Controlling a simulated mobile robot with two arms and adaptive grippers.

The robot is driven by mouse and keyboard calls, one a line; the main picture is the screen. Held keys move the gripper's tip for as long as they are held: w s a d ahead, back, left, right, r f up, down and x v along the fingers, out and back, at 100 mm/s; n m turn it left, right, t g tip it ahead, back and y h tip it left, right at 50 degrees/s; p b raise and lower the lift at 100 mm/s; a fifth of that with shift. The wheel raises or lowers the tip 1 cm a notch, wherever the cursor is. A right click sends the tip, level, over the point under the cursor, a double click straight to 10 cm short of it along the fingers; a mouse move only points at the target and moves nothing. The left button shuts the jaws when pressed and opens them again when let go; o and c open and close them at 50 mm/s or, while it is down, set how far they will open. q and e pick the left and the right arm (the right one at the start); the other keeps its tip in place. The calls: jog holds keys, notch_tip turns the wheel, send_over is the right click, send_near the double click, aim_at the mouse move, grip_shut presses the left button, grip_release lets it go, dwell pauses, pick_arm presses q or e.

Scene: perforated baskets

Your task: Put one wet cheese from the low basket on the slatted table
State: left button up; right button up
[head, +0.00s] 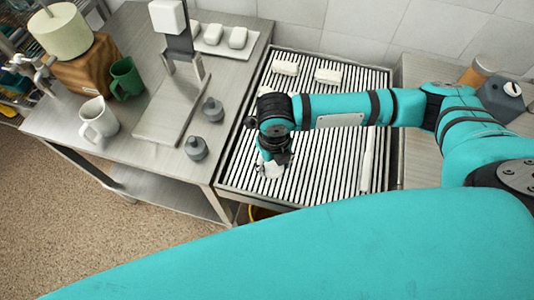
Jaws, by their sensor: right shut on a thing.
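The slatted table (318,150) stands in the middle with pale slats over dark gaps. My right gripper (272,162) is over its left front part, pointing down. It is shut on a small white piece, a wet cheese (273,171), mostly hidden by the fingers. I cannot tell whether this cheese touches the slats. Two white cheeses lie at the back of the slatted table, one at the left (285,68) and one nearer the middle (328,76). The low basket cannot be made out in this view. My left gripper is not in view.
A pale bar (368,158) lies along the slats' right side. The middle slats are clear.

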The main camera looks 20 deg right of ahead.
jog(key=w, duration=0.2)
jog(key=shift+w+a+f, duration=0.1)
jog(key=shift+w+a, duration=0.3)
notch_tip(320, 180, down, 3)
jog(key=shift+w+f+p, duration=0.1)
jog(key=shift+w+p, duration=0.05)
jog(key=shift+p, duration=0.8)
jog(key=shift+f, duration=0.4)
jog(key=o, duration=1.2)
jog(key=shift+c, duration=0.2)
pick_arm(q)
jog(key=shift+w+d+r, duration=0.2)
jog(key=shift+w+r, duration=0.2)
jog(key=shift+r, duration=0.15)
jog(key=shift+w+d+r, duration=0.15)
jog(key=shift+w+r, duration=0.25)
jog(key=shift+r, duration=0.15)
pick_arm(e)
jog(key=shift+r, duration=0.15)
pick_arm(q)
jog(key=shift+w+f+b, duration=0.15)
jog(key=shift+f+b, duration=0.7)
jog(key=shift+b, duration=0.1)
pick_arm(e)
notch_tip(320, 180, up, 12)
